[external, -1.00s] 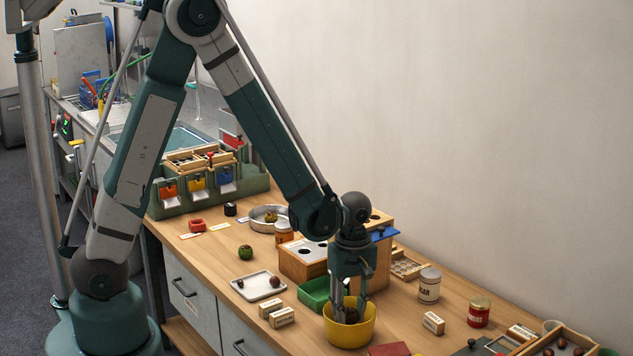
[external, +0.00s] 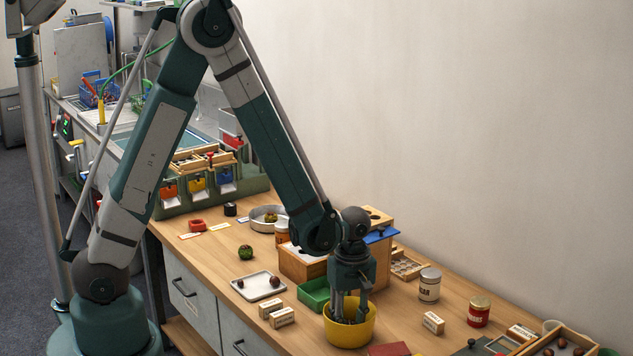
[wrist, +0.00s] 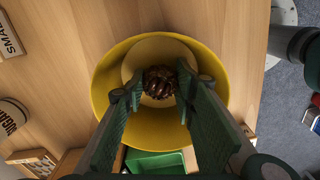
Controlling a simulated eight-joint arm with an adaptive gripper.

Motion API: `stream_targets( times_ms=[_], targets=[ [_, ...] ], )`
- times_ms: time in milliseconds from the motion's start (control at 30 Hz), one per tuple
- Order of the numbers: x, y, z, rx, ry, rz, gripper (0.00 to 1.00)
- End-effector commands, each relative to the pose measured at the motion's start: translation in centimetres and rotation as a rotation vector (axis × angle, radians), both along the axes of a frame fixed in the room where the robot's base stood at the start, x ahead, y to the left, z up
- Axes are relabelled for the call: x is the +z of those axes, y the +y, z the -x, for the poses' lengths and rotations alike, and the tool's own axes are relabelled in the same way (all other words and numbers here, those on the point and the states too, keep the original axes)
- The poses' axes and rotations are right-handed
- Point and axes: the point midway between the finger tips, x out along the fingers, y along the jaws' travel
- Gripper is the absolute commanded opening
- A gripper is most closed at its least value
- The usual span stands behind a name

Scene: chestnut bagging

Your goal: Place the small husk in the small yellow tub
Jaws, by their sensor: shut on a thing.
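The yellow tub (external: 350,332) stands on the bench near the front edge; it fills the middle of the wrist view (wrist: 110,75). My gripper (external: 349,312) points down into the tub, its fingertips below the rim. In the wrist view a brown, spiky husk (wrist: 159,81) sits between my fingertips, over the tub's floor. My gripper is shut on this husk. Whether the husk touches the tub floor cannot be told. In the external view the husk is hidden by the tub wall and fingers.
A green tray (external: 313,293) stands right beside the tub. A wooden box (external: 303,265) is behind it. A jar (external: 429,285) and a red tin (external: 478,312) stand to the right.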

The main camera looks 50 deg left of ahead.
Motion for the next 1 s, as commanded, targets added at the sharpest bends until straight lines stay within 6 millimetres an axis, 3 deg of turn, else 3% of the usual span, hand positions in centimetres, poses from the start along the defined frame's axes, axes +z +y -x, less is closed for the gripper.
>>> stream_targets(
  times_ms=[67,100,200,733,1000],
  targets=[
    [-0.3,0.0,0.0,0.000,0.000,0.000,0.18],
    [-0.2,0.0,0.0,0.000,0.000,0.000,0.33],
    [-0.2,0.0,0.0,0.000,0.000,0.000,0.43],
    [0.3,0.0,0.0,0.000,0.000,0.000,0.43],
    [2.7,0.0,0.0,0.000,0.000,0.000,0.43]
  ],
)
